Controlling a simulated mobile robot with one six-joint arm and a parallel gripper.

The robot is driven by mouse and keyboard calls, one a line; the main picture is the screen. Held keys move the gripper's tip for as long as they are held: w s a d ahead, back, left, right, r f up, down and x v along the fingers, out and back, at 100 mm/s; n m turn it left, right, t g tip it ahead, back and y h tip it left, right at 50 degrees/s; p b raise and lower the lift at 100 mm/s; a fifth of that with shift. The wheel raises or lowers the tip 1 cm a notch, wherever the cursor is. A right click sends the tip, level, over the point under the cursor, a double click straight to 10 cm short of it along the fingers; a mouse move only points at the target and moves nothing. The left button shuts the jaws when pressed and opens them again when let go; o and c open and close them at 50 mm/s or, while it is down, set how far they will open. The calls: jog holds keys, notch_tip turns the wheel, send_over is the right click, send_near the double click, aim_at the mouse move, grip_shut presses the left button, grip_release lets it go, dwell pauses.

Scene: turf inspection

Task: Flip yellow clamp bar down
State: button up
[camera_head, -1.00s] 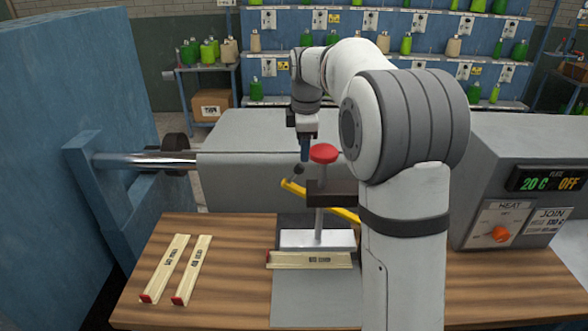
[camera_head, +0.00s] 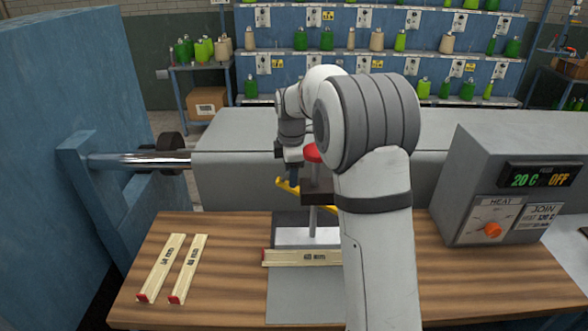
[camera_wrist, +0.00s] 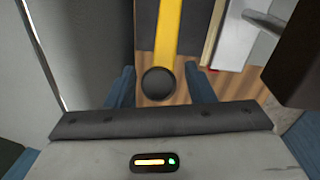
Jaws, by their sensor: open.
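The yellow clamp bar (camera_head: 284,184) shows in the head view behind the dark block of the bench fixture, partly hidden by it and by my arm. In the wrist view the yellow bar (camera_wrist: 168,32) runs from the top edge to a black ball knob (camera_wrist: 158,83) at its end. My gripper (camera_wrist: 161,78) is open, with one blue finger on each side of the knob and visible gaps between. In the head view my gripper (camera_head: 292,176) is at the bar's left end, and the knob is hidden there.
A red knob (camera_head: 312,153) tops the fixture close to my gripper's right. A strip (camera_head: 290,257) lies before the fixture's pale base. Two more strips (camera_head: 161,266) (camera_head: 188,268) lie at left. A control box (camera_head: 518,190) stands right. The wooden bench between is clear.

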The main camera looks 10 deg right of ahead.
jog(key=shift+c, duration=0.6)
grip_shut()
jog(key=shift+d, duration=0.45)
jog(key=shift+s+a, duration=0.1)
jog(key=shift+a, duration=0.25)
jog(key=shift+a+f, duration=0.3)
jog(key=shift+f, duration=0.05)
jog(key=a+f+h+b, duration=0.1)
jog(key=a+f, duration=0.1)
jog(key=f, duration=0.3)
jog(key=w+a+f+h+b, duration=0.1)
jog(key=a+f+b, duration=0.1)
jog(key=f, duration=0.3)
jog(key=a+f+b, duration=0.2)
jog(key=a+f, duration=0.1)
jog(key=f, duration=0.2)
jog(key=shift+w+a+f+g+h, duration=0.1)
jog(key=shift+w+f+g+h, duration=0.2)
jog(key=shift+h, duration=0.1)
jog(key=shift+a+f, duration=0.1)
jog(key=shift+f, duration=0.35)
